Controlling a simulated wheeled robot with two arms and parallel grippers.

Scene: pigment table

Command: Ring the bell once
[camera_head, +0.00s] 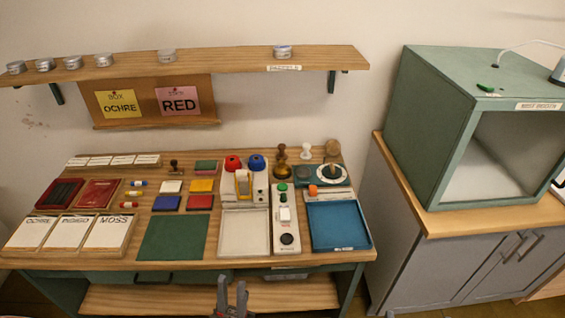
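A small brass, rounded object with a dark brown knob (282,170) stands toward the back right of the table; it looks like the bell, though it is too small to be sure. My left gripper (231,287) is at the bottom middle of the head view, in front of the table's front edge and far from the brass object. Its two fingers point up and stand apart, with nothing seen between them.
Red and blue round pieces (244,163), a control panel with buttons (286,218), a white tray (244,251) and a blue tray (340,238) lie around and before the brass object. A shelf (220,60) hangs above. A green cabinet (425,120) stands right.

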